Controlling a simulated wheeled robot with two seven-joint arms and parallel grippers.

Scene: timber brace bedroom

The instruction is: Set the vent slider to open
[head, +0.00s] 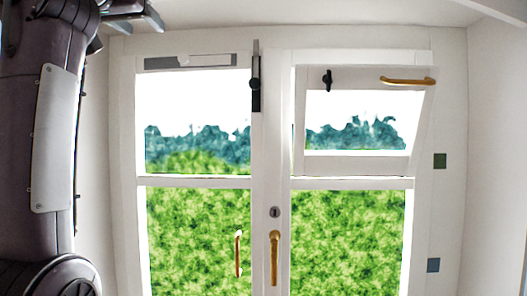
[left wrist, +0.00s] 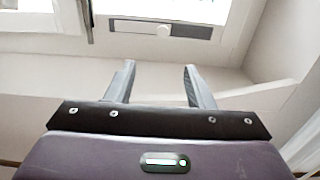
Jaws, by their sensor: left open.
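In the head view my left arm rises at the left edge, and the dark gripper part (head: 132,12) shows at the top left. My right gripper is not in view.
The right sash has a tilted upper pane with a black catch (head: 327,79) and a brass handle (head: 408,81). A black bolt (head: 256,85) stands beside the strip's right end. Brass handles (head: 275,257) sit lower down.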

